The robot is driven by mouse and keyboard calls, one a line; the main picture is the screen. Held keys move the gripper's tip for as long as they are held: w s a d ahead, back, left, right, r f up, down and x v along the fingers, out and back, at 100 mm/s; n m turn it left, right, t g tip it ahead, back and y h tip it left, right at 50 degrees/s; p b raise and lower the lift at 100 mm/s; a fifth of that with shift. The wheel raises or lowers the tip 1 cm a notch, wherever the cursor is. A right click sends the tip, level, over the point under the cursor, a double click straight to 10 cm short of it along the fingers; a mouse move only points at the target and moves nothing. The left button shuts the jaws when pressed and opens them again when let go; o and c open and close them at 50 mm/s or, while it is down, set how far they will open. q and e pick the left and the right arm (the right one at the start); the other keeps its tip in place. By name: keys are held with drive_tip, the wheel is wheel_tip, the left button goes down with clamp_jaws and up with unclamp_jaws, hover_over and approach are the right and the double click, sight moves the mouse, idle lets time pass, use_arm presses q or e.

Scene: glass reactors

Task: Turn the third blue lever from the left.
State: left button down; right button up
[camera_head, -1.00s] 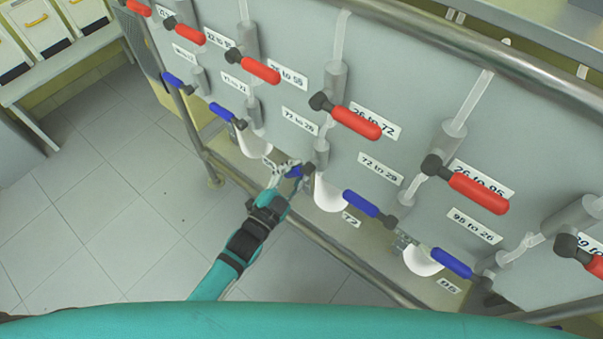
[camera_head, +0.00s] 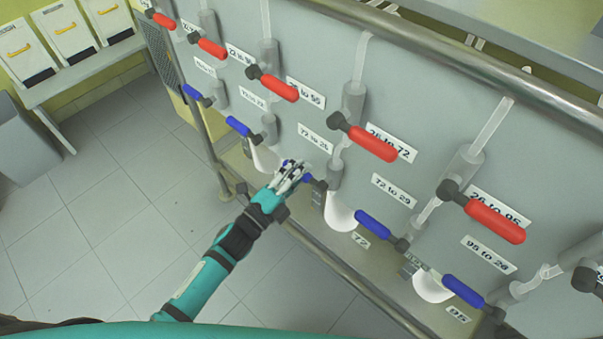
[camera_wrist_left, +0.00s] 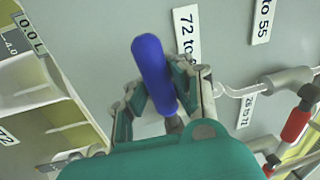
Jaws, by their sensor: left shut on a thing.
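The third blue lever from the left (camera_head: 307,179) is on the grey panel in the head view, partly hidden by my left gripper (camera_head: 291,174). Its dark pivot is to the lower right of the fingers. In the left wrist view the blue lever (camera_wrist_left: 151,68) stands nearly upright in the picture, between the two fingers of my left gripper (camera_wrist_left: 163,92). The fingers are shut on it, and its rounded end sticks out beyond them. My right gripper is in neither view.
Neighbouring blue levers are to the left (camera_head: 238,126) and right (camera_head: 373,224). Red levers (camera_head: 279,89) form a row above. A white funnel (camera_head: 340,213) is close to the right of the gripper. A metal rail (camera_head: 345,267) runs below. The tiled floor (camera_head: 110,220) at left is clear.

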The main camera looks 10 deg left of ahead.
use_arm(q)
drive_tip(key=shift+s+f+m, duration=0.15)
drive_tip(key=shift+m, duration=0.35)
drive_tip(key=c, duration=1.6)
unclamp_jaws()
drive_tip(key=o, duration=0.5)
drive_tip(key=shift+s+a+r, duration=0.1)
drive_tip(key=shift+a+r, duration=0.05)
drive_tip(key=shift+r, duration=0.15)
drive_tip(key=shift+c, duration=0.2)
drive_tip(key=shift+o, duration=0.2)
drive_tip(key=v, duration=1.1)
drive_tip(key=shift+s+a, duration=0.25)
drive_tip(key=shift+a, duration=0.05)
